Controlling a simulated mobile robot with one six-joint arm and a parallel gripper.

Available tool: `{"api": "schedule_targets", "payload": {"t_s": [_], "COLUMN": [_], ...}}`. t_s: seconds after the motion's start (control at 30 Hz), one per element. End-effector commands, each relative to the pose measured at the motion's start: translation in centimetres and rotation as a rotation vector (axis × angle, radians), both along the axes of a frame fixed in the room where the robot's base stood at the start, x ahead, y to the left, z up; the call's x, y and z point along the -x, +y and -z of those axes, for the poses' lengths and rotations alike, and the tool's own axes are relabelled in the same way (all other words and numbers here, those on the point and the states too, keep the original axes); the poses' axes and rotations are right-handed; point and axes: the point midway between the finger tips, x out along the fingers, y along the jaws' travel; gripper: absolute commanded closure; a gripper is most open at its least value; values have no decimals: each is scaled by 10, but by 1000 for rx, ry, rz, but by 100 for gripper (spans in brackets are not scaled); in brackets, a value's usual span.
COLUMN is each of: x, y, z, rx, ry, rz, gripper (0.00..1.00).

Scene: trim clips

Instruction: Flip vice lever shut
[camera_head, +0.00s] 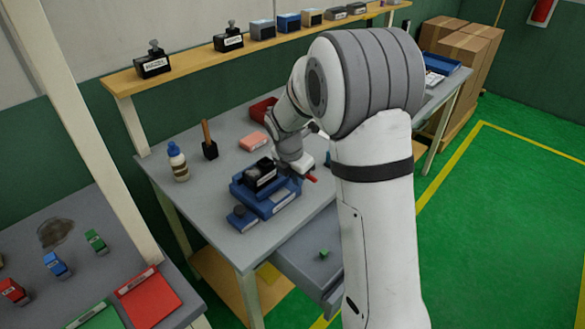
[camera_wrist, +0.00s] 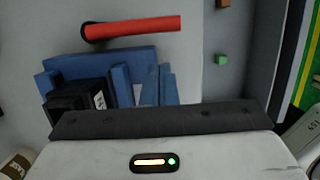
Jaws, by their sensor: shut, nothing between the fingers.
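The blue vice (camera_head: 278,203) sits on the grey workbench, with a black block (camera_head: 260,173) with a white label standing in it. The vice (camera_wrist: 105,66) and part of the black block (camera_wrist: 72,107) also show in the wrist view. The red lever (camera_wrist: 135,27) lies across the wrist picture beyond the vice body, pivoting at a dark end on its left. In the head view only a short red piece of the lever (camera_head: 311,179) shows beside my gripper (camera_head: 304,166). My gripper is shut and empty, low beside the vice; I cannot tell whether it touches the lever.
An open drawer (camera_head: 306,262) below the bench holds a small green cube (camera_head: 323,254). A glue bottle (camera_head: 177,162), a wooden-handled tool (camera_head: 208,142), a pink block (camera_head: 253,141) and a red bin (camera_head: 262,110) stand behind the vice. A shelf (camera_head: 190,68) runs along the wall.

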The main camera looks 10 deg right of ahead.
Motion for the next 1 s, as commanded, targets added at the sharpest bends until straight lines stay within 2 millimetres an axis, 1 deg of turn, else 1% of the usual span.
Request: {"api": "schedule_targets", "payload": {"t_s": [0.03,0.1,0.3,0.57,0.6,0.87,1.0], "x": [-4,-9,-15,-15,-15,-16,-16], "y": [-7,-13,-21,-21,-24,-16,-15], "z": [-1,1,3,4,4,2,3], "rx": [0,0,-1,-1,0,0,0], "ry": [0,-1,-1,-1,-1,0,0], "rz": [4,3,2,2,3,-49,-76], "gripper": [100,100,100,100,100,100,100]}}
